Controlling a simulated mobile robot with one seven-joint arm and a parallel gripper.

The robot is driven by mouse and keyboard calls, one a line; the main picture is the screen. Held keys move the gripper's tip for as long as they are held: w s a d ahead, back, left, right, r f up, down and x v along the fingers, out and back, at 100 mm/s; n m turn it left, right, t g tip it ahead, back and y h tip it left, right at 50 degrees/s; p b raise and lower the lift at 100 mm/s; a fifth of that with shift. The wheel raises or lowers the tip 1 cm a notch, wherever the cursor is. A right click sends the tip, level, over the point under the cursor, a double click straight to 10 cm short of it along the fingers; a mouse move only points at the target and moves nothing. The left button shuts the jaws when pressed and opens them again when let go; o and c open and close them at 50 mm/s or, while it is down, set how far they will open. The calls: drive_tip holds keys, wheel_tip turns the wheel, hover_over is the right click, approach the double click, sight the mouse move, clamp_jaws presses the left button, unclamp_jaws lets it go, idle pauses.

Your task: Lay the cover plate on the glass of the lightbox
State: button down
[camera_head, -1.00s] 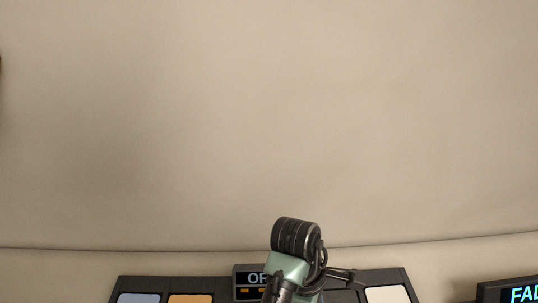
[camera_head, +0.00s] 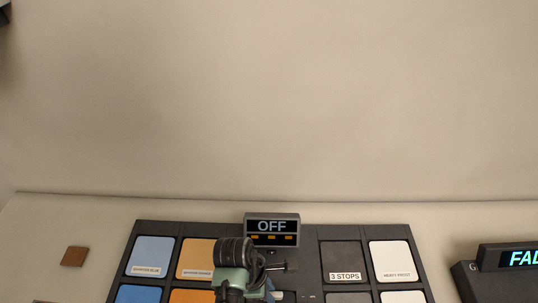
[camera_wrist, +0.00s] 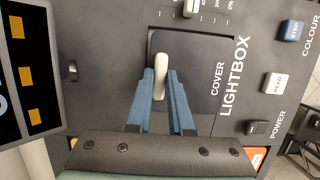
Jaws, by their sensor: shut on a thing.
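My gripper (camera_wrist: 161,76) is shut on the pale, upright handle (camera_wrist: 160,72) of the cover plate, its two blue fingers on either side. The cover plate (camera_wrist: 195,60) is a dark, flat square marked COVER, in the middle of the wrist view. It lies over the dark lightbox panel (camera_wrist: 262,55), which carries the word LIGHTBOX. No lit glass shows; the plate hides what is under it. I cannot tell whether the plate touches the panel. In the head view my arm hides the gripper and the plate.
A display reading OFF (camera_head: 272,226) stands at the back of a dark board with several coloured squares, including a blue one (camera_head: 152,255). A brown square (camera_head: 74,256) lies at left. A second display (camera_head: 510,257) is at right. Buttons and a slider (camera_wrist: 191,8) surround the plate.

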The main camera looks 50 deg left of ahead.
drive_tip(key=shift+f, duration=1.05)
drive_tip(key=shift+f, duration=0.1)
drive_tip(key=shift+f, duration=0.1)
drive_tip(key=c, duration=0.8)
unclamp_jaws()
